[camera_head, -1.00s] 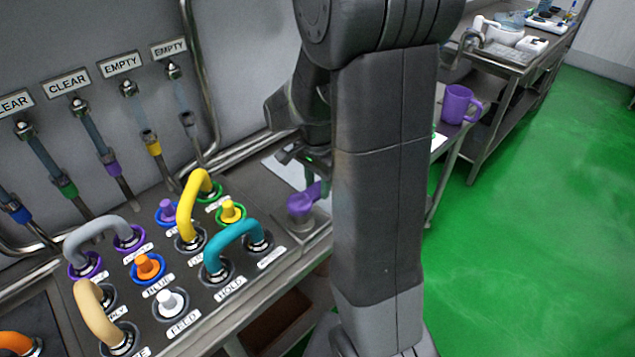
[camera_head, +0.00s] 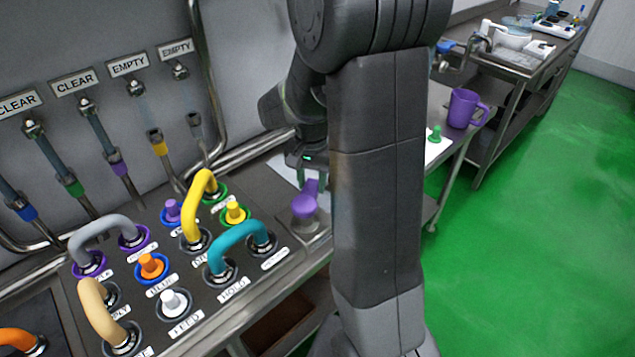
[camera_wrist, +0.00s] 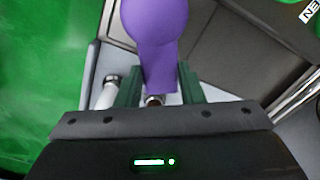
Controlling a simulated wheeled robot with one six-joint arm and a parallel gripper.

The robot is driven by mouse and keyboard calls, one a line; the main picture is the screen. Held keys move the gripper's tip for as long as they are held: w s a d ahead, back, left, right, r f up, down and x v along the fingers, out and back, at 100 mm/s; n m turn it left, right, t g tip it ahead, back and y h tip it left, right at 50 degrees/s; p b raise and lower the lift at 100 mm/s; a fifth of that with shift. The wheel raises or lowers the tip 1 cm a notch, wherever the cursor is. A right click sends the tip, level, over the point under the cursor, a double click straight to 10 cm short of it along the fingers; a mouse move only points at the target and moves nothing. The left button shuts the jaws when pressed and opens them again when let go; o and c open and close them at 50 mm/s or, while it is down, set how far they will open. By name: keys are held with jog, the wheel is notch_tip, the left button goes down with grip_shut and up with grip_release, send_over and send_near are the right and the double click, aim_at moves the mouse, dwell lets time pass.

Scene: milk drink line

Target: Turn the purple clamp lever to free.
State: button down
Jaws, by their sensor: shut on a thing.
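The purple clamp lever (camera_head: 304,206) stands on a grey base at the right end of the panel bench, partly hidden by my arm in the head view. In the wrist view the purple lever (camera_wrist: 155,30) runs down from the top edge, and its narrow end lies between my green fingers. My gripper (camera_head: 308,182) is shut on that narrow end. It also shows in the wrist view (camera_wrist: 158,88), with one finger on each side of the lever. Any marking of the lever's positions is hidden or too small to read.
Left of the lever, a panel (camera_head: 205,290) carries yellow, teal, grey and tan hoses and several coloured plugs. Pipes labelled CLEAR and EMPTY hang on the wall behind. A purple mug (camera_head: 463,108) and a green knob-like piece (camera_head: 435,134) stand right of my arm. Green floor lies open at right.

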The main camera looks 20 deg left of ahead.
jog(key=n, duration=0.1)
jog(key=a+n, duration=0.2)
jog(key=shift+s+n, duration=0.25)
jog(key=shift+n, duration=0.15)
jog(key=n, duration=0.1)
jog(key=a+n, duration=0.1)
jog(key=shift+s+n, duration=0.3)
jog(key=shift+s, duration=0.1)
jog(key=n, duration=0.1)
jog(key=s+a+n, duration=0.1)
jog(key=n, duration=0.1)
jog(key=shift+s+a, duration=0.1)
jog(key=shift+s+a+n+b, duration=0.15)
jog(key=shift+s+n, duration=0.1)
jog(key=shift+n, duration=0.45)
jog(key=shift+s+a+n+b, duration=0.15)
jog(key=shift+s+n, duration=0.1)
jog(key=shift+n, duration=0.45)
jog(key=c, duration=1)
grip_release()
jog(key=shift+s, duration=0.1)
jog(key=shift+o, duration=0.2)
jog(key=shift+r, duration=0.1)
notch_tip(320, 180, up, 14)
